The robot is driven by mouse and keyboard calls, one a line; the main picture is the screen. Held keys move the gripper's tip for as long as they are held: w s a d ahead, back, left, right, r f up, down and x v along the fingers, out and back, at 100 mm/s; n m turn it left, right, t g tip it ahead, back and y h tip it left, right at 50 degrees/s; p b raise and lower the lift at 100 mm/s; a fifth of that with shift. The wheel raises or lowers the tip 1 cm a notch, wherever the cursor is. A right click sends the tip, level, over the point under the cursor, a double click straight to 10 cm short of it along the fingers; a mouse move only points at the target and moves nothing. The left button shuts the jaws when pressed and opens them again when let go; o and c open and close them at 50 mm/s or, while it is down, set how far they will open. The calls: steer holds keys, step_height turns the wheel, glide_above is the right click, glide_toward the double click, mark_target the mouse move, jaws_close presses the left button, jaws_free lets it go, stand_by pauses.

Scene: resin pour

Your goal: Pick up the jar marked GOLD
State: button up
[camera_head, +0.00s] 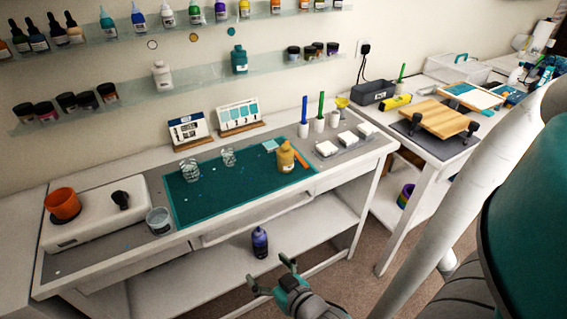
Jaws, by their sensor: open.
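My gripper (271,274) is open and empty at the bottom centre, in front of the bench and lower than its top. Several small dark-lidded jars stand on the lower wall shelf, in a left group (67,102) and a right group (313,50). A mustard-gold bottle (286,158) stands upright on the right part of the teal mat (215,205). I cannot read the labels at this size, so I cannot tell which container is marked GOLD. My gripper is well apart from all of them.
A dark blue bottle (260,242) stands on the bench's lower shelf near my gripper. Clear cups (190,170), an orange cup (62,204) and two upright cards (239,118) are on the bench. A second table (445,150) stands right. Carpet is clear between them.

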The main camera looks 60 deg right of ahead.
steer(key=w+d+r+m+g+h, duration=0.1)
steer(key=w+d+r, duration=0.15)
steer(key=d, duration=0.35)
steer(key=w+d+r+m+h, duration=0.1)
steer(key=w+d+r, duration=0.15)
steer(key=d, duration=0.45)
steer(key=m+g+h, duration=0.2)
glide_toward(289, 163)
steer(key=x, duration=0.2)
steer(key=shift+w+d, duration=0.45)
steer(key=shift+d, duration=0.1)
steer(key=x, duration=0.4)
steer(key=shift+w+d+f, duration=0.1)
steer(key=shift+w+f, duration=0.05)
steer(key=shift+f, duration=0.05)
steer(key=shift+a+f+x, duration=0.1)
steer(key=shift+f+x, duration=0.05)
steer(key=shift+x, duration=1.25)
steer(key=shift+a+f+x, duration=0.15)
steer(key=shift+x, duration=1.25)
